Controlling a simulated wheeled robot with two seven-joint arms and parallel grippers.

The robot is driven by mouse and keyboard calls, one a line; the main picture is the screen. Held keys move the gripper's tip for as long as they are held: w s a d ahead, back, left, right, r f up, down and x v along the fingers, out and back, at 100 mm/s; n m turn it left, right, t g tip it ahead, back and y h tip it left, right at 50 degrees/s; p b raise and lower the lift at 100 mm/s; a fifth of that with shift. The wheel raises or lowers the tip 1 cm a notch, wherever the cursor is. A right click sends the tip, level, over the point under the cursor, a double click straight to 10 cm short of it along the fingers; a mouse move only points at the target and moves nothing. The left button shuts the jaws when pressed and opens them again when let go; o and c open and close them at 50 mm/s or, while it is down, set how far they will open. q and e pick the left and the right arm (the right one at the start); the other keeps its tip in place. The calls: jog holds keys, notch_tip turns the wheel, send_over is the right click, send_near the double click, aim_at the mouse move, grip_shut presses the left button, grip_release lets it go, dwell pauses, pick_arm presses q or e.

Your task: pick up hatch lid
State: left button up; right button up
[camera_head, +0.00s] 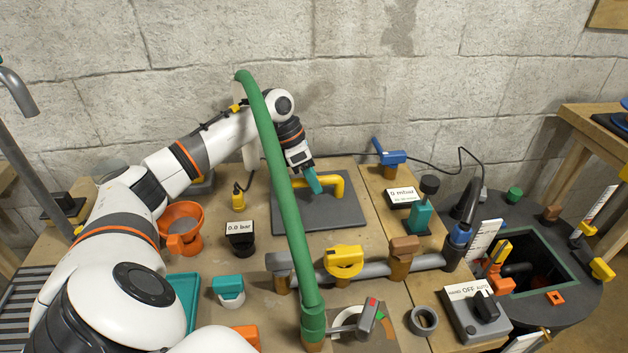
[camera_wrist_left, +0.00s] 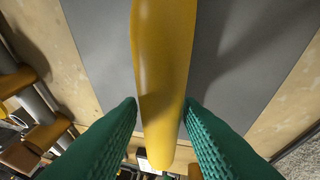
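The hatch lid (camera_head: 340,213) is a dark grey square plate lying flat on the wooden bench, with a yellow arched handle (camera_head: 338,186) on top. In the left wrist view the handle (camera_wrist_left: 163,75) runs down the middle over the grey plate (camera_wrist_left: 235,45). My left gripper (camera_head: 316,190) reaches down to the handle. Its green ribbed fingers (camera_wrist_left: 162,105) straddle the bar, one on each side, with their tips very close to its edges. Whether they touch or press on it I cannot tell. The right gripper is not in view.
A green upright hose (camera_head: 280,190) rises in front of the lid and left forearm. A grey pipe with a yellow valve (camera_head: 343,262) lies in front of the lid. A blue valve (camera_head: 390,157) stands behind right. A round dark tank with an open square hatch (camera_head: 570,255) stands at right.

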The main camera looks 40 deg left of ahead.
pick_arm(q)
jog(key=shift+x, duration=0.9)
jog(key=shift+w+d+f, duration=0.1)
jog(key=shift+w+f, duration=0.05)
jog(key=shift+f, duration=0.2)
grip_shut()
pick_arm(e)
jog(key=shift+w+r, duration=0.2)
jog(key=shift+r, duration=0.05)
pick_arm(q)
jog(key=shift+r, duration=0.15)
